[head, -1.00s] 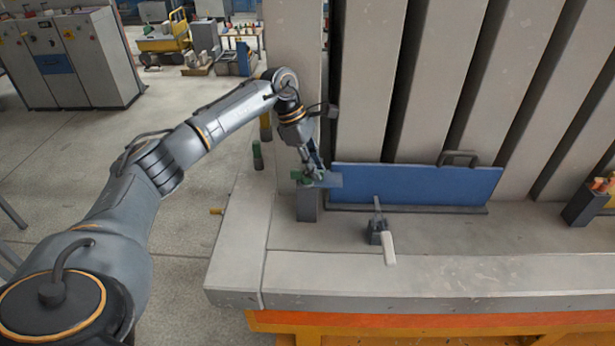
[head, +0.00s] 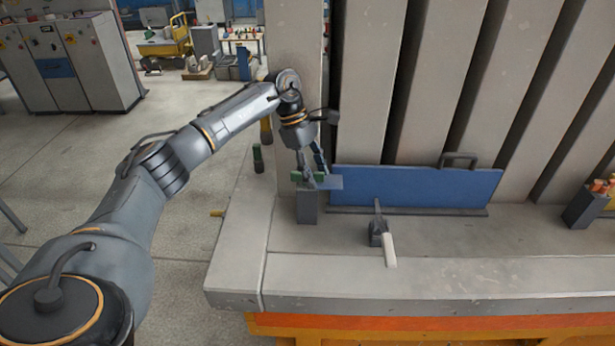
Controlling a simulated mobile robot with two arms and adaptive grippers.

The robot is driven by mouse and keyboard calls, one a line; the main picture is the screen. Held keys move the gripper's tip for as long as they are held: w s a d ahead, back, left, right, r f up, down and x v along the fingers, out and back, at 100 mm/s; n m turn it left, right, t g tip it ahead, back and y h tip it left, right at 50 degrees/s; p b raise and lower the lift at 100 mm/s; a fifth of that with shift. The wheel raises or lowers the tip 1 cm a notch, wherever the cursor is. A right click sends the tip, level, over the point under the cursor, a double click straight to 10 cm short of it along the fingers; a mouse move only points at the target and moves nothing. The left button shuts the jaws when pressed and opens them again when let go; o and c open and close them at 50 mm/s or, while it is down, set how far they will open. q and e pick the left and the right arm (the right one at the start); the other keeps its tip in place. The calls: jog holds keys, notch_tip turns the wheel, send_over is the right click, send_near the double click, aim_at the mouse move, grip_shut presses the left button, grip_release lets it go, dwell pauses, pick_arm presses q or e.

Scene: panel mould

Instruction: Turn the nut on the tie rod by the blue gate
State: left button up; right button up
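The blue gate (head: 425,186) stands upright along the foot of the grey ribbed panel. My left gripper (head: 317,178) points down at the gate's left end, just above a grey block (head: 307,208). Its two fingers look spread apart, with a small green part (head: 296,177) beside them and a flat blue piece (head: 334,182) close by. The nut and the tie rod cannot be made out clearly; the fingers cover that spot. I cannot tell whether the fingers touch anything. My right gripper is not in view.
A clamp with a pale handle (head: 389,250) stands on the concrete ledge (head: 420,272) in front of the gate. A dark box with orange-tipped items (head: 585,206) is at the right. Grey cabinets (head: 70,60) stand at the back left. The ledge's front is clear.

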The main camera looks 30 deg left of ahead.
pick_arm(q)
jog(key=shift+r, duration=0.15)
notch_tip(320, 180, up, 10)
dwell(0.3)
